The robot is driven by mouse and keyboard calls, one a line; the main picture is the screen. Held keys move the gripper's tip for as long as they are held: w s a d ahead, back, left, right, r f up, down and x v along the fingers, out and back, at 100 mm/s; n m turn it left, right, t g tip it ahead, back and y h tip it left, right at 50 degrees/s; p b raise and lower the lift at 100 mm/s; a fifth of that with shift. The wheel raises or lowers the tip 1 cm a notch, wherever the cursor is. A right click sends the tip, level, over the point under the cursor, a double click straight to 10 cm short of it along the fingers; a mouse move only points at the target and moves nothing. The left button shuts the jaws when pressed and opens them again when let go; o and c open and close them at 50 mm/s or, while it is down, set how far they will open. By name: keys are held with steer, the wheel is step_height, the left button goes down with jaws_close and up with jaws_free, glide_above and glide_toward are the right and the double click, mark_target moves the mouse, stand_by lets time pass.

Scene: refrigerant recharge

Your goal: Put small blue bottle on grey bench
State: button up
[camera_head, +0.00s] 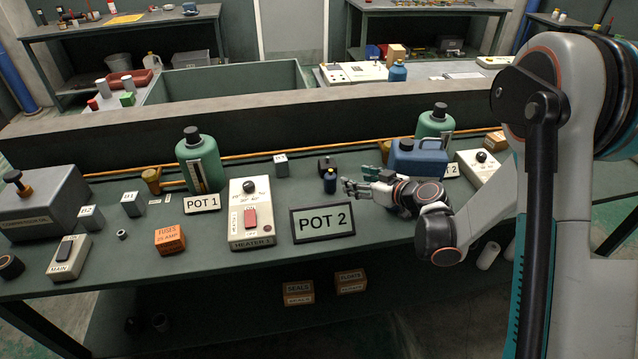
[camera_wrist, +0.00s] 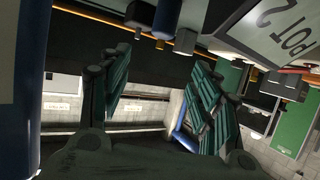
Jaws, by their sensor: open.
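A small dark blue bottle (camera_head: 330,182) with a dark cap stands upright on the dark green worktop (camera_head: 130,255), behind the POT 2 sign. My gripper (camera_head: 350,187) is open and empty just right of it, fingers pointing left towards it. In the wrist view, my two fingers (camera_wrist: 160,90) are spread with nothing between them. A dark blue cylinder (camera_wrist: 167,18) at the top there may be the bottle.
The POT 2 sign (camera_head: 323,223) stands in front of the bottle. A black object (camera_head: 326,164) is close behind it. A blue container (camera_head: 420,158) is right of my gripper. A heater box (camera_head: 251,213) is at left.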

mark_target(332, 174)
steer(key=b+x, duration=0.2)
steer(key=x, duration=0.6)
steer(key=shift+w+a+f, duration=0.2)
steer(key=shift+w+f, duration=0.05)
steer(key=shift+f, duration=0.1)
steer(key=b+x, duration=0.2)
steer(key=x, duration=0.3)
steer(key=shift+s+f+b, duration=0.1)
steer(key=shift+f+b, duration=0.15)
steer(key=shift+b, duration=0.05)
steer(key=shift+r, duration=0.1)
steer(key=c, duration=1.3)
